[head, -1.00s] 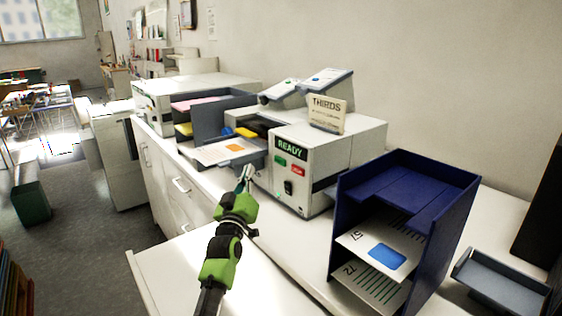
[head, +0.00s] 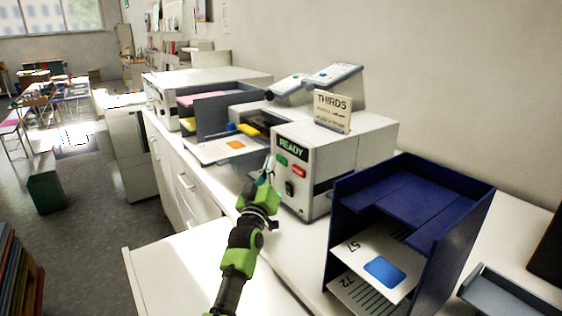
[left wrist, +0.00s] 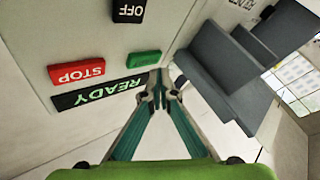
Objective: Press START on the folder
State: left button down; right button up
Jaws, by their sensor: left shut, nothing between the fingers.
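The folder (head: 345,150) is a pale box machine with a lit READY display (head: 291,149) on its front. Below the display are a green button (head: 282,161), a red button (head: 299,171) and a black switch (head: 289,188). My left gripper (head: 267,167) is shut and empty, its tip just left of the green button. Contact cannot be told. My right gripper is not in view.
A dark blue rack (head: 415,200) holding numbered sheets stands right of the folder. A grey tray (head: 225,148) with a printed sheet sticks out on the folder's left, close to the gripper. A THIRDS sign (head: 332,110) stands on top. The white counter (head: 185,262) in front is bare.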

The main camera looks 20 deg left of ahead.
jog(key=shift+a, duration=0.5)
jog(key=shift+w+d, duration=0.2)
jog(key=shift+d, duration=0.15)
pick_arm(q)
jog(key=shift+w+d, duration=0.1)
jog(key=shift+w+d, duration=0.2)
jog(key=shift+w, duration=0.15)
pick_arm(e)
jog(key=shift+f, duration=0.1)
